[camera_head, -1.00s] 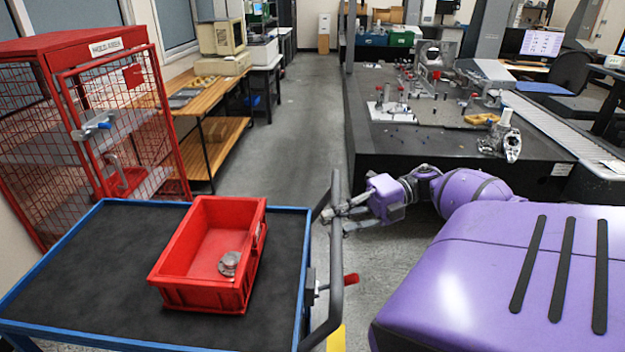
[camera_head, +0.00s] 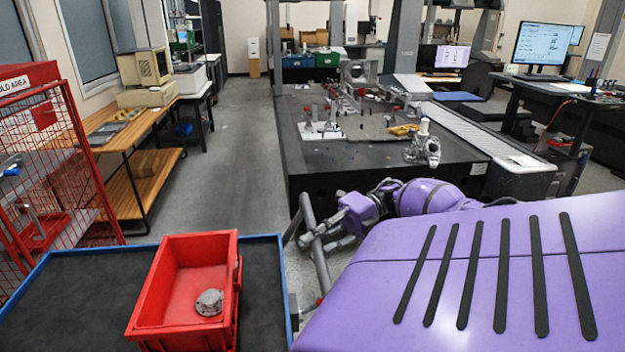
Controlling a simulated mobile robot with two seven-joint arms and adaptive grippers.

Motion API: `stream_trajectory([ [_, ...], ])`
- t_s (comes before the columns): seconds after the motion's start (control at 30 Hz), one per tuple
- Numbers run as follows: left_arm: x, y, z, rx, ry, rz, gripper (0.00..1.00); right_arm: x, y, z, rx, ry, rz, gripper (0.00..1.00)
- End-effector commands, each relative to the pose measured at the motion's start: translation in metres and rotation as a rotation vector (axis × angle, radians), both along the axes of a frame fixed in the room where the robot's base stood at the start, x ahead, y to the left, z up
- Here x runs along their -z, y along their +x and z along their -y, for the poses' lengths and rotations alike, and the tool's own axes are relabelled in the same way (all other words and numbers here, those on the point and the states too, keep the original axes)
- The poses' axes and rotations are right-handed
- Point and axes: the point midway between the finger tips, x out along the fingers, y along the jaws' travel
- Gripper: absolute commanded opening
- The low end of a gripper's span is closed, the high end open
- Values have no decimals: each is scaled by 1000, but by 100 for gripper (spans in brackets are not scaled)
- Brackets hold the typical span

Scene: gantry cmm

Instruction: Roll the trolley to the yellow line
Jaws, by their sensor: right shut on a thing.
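The trolley (camera_head: 75,292) has a black top with a blue rim and fills the lower left of the head view. Its grey tubular handle (camera_head: 309,220) stands at its right end. My right gripper (camera_head: 322,238) is shut on the handle bar, with my purple arm reaching in from the right. A red bin (camera_head: 150,295) sits on the trolley with a round grey metal part (camera_head: 209,302) inside. The trolley's near edge and wheels are out of view. No yellow line shows now. My left gripper is not in view.
A red mesh cage (camera_head: 62,185) stands at left, close beyond the trolley. A wooden bench (camera_head: 150,130) lies behind it. A black measuring table (camera_head: 330,165) with fixtures stands ahead at right. Clear grey floor (camera_head: 235,130) runs between bench and table.

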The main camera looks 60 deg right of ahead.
Motion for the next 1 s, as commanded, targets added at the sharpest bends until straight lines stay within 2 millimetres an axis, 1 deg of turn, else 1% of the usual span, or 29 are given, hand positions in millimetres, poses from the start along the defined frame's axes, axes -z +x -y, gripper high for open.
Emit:
stream_trajectory([
  [0.13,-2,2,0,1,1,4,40,-1,0,0,0,4,0,0],
  [0.17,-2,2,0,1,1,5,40,-1,1,0,1,3,-1,22],
  [0.27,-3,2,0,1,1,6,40,-1,1,0,0,2,0,35],
  [0.3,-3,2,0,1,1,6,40,-1,1,0,0,2,0,38],
  [0.57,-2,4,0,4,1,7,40,0,0,0,0,0,-1,38],
  [0.67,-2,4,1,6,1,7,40,-1,-1,4,2,-1,-1,38],
  [0.77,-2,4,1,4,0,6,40,-3,-6,13,3,-1,-1,38],
  [1.0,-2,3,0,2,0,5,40,-13,-28,56,5,-2,0,38],
])
